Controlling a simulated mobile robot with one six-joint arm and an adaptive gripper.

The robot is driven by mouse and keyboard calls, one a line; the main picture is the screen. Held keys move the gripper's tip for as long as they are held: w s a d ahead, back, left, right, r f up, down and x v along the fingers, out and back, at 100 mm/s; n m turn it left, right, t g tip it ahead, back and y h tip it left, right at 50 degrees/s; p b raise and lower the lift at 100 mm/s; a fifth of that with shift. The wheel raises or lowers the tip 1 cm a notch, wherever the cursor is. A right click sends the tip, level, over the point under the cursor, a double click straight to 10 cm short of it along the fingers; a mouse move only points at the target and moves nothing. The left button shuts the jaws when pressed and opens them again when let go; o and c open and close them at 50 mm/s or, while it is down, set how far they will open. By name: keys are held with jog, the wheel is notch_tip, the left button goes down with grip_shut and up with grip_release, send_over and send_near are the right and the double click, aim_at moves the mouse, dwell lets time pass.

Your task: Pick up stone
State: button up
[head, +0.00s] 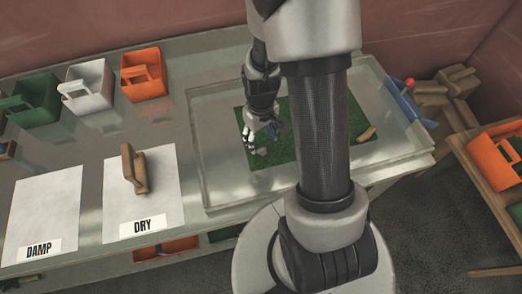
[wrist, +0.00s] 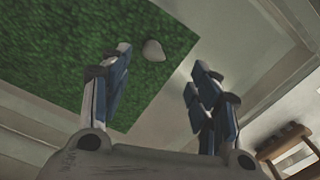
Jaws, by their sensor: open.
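A small grey-white stone (wrist: 153,51) lies near the edge of a green grass-like mat (wrist: 60,45) in the wrist view. In the head view the stone (head: 262,152) sits on the mat (head: 290,150) close to my gripper (head: 260,138). In the wrist view my gripper (wrist: 160,75) is open, its two fingers apart. The stone shows beyond the fingertips, between their lines and nearer the left finger. Nothing is between the fingers. My arm hides part of the mat in the head view.
The mat lies in a shallow clear tray (head: 200,150). A brown piece (head: 367,133) lies on its right side. A blue item with a red knob (head: 405,100) stands at the tray's right. White (head: 88,88), green (head: 32,100) and orange (head: 143,73) bins stand left, beyond the DRY sheet (head: 165,190).

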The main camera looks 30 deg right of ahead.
aim_at(263, 150)
jog(key=f, duration=0.2)
jog(key=f+b, duration=0.1)
jog(key=f, duration=0.5)
jog(key=shift+d+b, duration=0.35)
jog(key=shift+d, duration=0.05)
jog(key=shift+c, duration=0.5)
jog(key=c, duration=1)
jog(key=shift+r, duration=0.1)
